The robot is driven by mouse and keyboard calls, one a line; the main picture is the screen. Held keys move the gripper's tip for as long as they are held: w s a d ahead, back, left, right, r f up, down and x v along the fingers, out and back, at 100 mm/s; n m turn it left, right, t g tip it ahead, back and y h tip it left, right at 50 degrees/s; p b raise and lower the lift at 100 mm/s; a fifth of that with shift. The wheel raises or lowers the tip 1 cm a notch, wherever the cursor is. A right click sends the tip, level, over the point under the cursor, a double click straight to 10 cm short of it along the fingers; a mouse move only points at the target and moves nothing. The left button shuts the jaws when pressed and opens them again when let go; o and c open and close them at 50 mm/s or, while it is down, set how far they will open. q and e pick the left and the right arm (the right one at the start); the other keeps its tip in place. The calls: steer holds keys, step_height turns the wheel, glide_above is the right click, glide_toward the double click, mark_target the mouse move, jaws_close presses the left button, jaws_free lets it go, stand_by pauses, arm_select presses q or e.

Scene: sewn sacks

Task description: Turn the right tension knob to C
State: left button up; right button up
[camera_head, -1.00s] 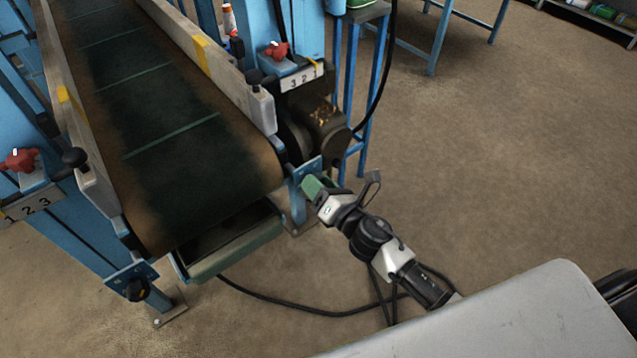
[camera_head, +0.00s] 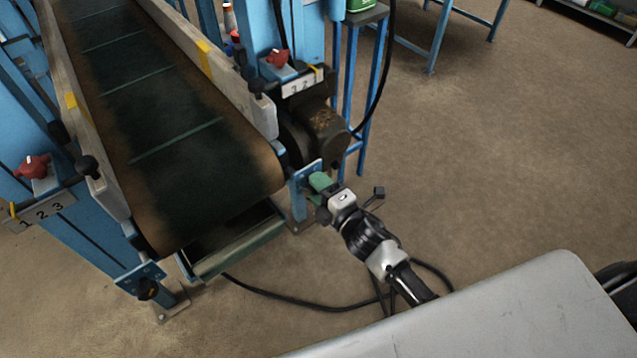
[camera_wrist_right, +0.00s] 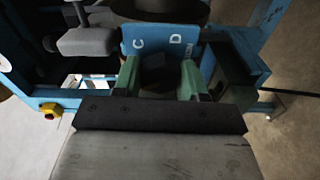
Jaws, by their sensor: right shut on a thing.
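The right tension knob (camera_wrist_right: 160,75) is a dark round knob in front of a blue plate (camera_wrist_right: 165,42) in the right wrist view. White letters C, at the left, and D, at the right, show on the plate. My right gripper (camera_head: 319,183) has green fingertips at the plate on the conveyor's near right corner. In the wrist view its fingers (camera_wrist_right: 161,80) stand on both sides of the knob, shut on it. The knob's pointer is too dark to read. In the head view the gripper hides the knob. My left gripper is not in view.
The conveyor belt (camera_head: 165,130) runs away to the back left. A matching dark knob (camera_head: 147,288) sits at its near left corner. A motor (camera_head: 318,135) is just behind the right plate. A black cable (camera_head: 290,303) lies on the floor. The floor to the right is clear.

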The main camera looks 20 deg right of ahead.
steer(key=m+p, duration=0.2)
steer(key=m, duration=0.2)
steer(key=shift+r+m, duration=0.1)
steer(key=shift+m, duration=0.2)
steer(key=m+p, duration=0.2)
steer(key=m, duration=0.2)
steer(key=shift+m, duration=0.3)
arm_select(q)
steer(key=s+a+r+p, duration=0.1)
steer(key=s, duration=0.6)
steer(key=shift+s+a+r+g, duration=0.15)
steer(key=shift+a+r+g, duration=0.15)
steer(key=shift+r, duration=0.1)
arm_select(e)
steer(key=shift+m, duration=1.8)
steer(key=shift+f, duration=0.2)
steer(key=o, duration=0.9)
steer(key=shift+o, duration=0.2)
arm_select(q)
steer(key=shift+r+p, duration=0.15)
steer(key=shift+p, duration=0.25)
arm_select(e)
steer(key=v, duration=1.1)
